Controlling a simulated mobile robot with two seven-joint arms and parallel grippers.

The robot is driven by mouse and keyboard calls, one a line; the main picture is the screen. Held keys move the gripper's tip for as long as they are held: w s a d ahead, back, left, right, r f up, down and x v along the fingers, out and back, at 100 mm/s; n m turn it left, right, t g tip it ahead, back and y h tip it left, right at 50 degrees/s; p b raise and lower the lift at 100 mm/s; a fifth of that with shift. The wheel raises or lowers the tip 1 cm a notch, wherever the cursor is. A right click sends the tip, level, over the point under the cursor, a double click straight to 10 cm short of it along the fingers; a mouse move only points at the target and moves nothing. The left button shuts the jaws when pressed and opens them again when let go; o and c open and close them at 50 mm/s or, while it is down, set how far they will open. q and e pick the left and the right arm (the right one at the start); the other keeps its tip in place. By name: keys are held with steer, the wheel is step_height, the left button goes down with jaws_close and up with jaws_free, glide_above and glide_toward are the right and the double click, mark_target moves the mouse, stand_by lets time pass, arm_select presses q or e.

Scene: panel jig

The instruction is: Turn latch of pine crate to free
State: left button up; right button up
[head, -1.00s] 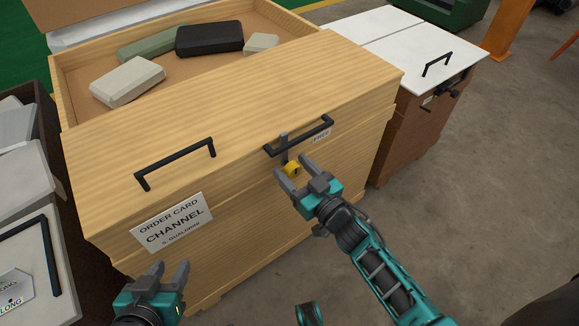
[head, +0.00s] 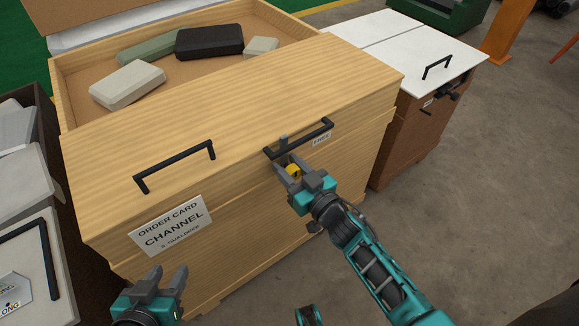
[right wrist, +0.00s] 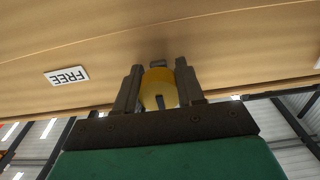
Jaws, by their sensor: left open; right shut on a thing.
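The pine crate (head: 235,125) stands in the middle of the head view, with two black handles on its lid. The latch (head: 294,169) has a yellow knob on the crate's front below the right handle, and it also shows in the right wrist view (right wrist: 159,88). My right gripper (head: 288,171) is shut on the yellow knob, a finger on each side. A FREE label (head: 321,139) is to the right of the latch in the head view; it shows in the right wrist view (right wrist: 66,76) at left. My left gripper (head: 167,280) is open and empty, low before the crate.
An order card (head: 171,224) reading CHANNEL is on the crate's front. Several blocks (head: 127,85) lie in the open tray behind the lid. A brown crate with a white lid (head: 440,58) stands at right. Grey floor (head: 490,190) is clear at right.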

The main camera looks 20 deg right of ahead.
jaws_close()
steer(key=shift+r+m+p, duration=0.15)
steer(key=shift+m+p, duration=0.95)
steer(key=m+p, duration=0.1)
steer(key=m, duration=0.1)
steer(key=shift+m+p, duration=0.3)
steer(key=shift+p, duration=0.05)
steer(key=m+p, duration=0.1)
steer(key=m, duration=0.1)
steer(key=shift+d+m, duration=0.1)
steer(key=shift+m, duration=0.3)
steer(key=m, duration=0.4)
steer(key=shift+f+m, duration=0.2)
steer(key=shift+m, duration=0.1)
steer(key=m, duration=0.5)
steer(key=shift+m, duration=0.3)
